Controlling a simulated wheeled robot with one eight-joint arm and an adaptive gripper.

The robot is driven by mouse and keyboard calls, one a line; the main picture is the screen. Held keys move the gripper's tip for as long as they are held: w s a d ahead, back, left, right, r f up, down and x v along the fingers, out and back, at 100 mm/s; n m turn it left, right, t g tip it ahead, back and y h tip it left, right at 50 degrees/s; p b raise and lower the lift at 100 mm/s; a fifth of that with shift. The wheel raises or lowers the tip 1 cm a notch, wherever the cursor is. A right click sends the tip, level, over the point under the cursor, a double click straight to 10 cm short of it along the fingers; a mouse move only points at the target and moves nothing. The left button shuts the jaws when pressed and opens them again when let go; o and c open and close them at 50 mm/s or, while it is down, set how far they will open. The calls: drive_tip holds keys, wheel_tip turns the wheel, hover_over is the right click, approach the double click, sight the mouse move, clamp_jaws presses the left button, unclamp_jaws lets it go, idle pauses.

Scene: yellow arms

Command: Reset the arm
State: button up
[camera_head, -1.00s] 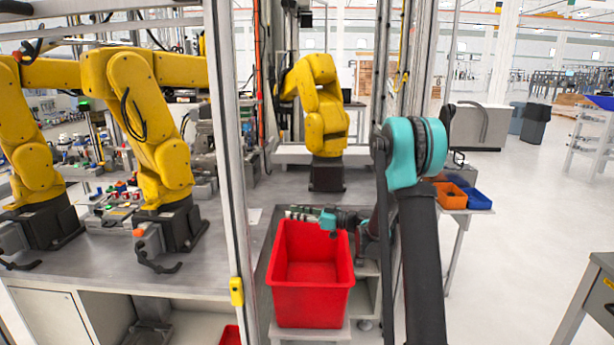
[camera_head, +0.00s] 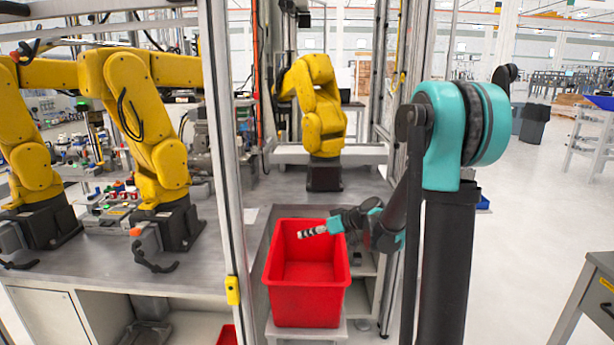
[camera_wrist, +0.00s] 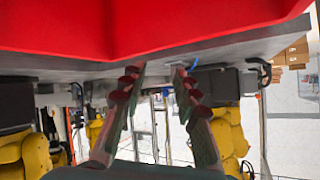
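My gripper (camera_head: 304,233) is at the end of my teal and black arm, over the back right part of a red bin (camera_head: 308,300). Its fingers point left in the head view. In the wrist view my gripper's two fingers (camera_wrist: 157,78) stand apart with nothing between them, so it is open and empty. The red bin also fills the top of the wrist view (camera_wrist: 150,30). The inside of the bin that shows looks empty. My arm's large teal joint stands at the right of the head view, close to the camera.
A yellow robot arm (camera_head: 318,110) stands behind the bin, and more yellow arms (camera_head: 150,125) stand on the grey workbench (camera_head: 110,262) at the left. A metal post (camera_head: 222,150) rises left of the bin. Open floor (camera_head: 535,240) lies to the right, with a grey table (camera_head: 597,290) at the edge.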

drive_tip(key=s+d+f+m+t+h, duration=0.1)
drive_tip(key=s+d+f+m+h, duration=0.2)
drive_tip(key=s+d+m+h, duration=1)
drive_tip(key=s+d+f+n+g+y, duration=0.1)
drive_tip(key=s+d+f+n, duration=0.1)
drive_tip(key=s, duration=0.5)
drive_tip(key=s+d+f+n+g+y, duration=0.1)
drive_tip(key=s+d+f+n, duration=0.1)
drive_tip(key=s+f, duration=0.3)
drive_tip(key=s+d, duration=0.1)
drive_tip(key=s, duration=0.2)
drive_tip(key=shift+s+n+g+y, duration=0.2)
drive_tip(key=shift+n+g+y, duration=0.1)
drive_tip(key=shift+g+y, duration=0.1)
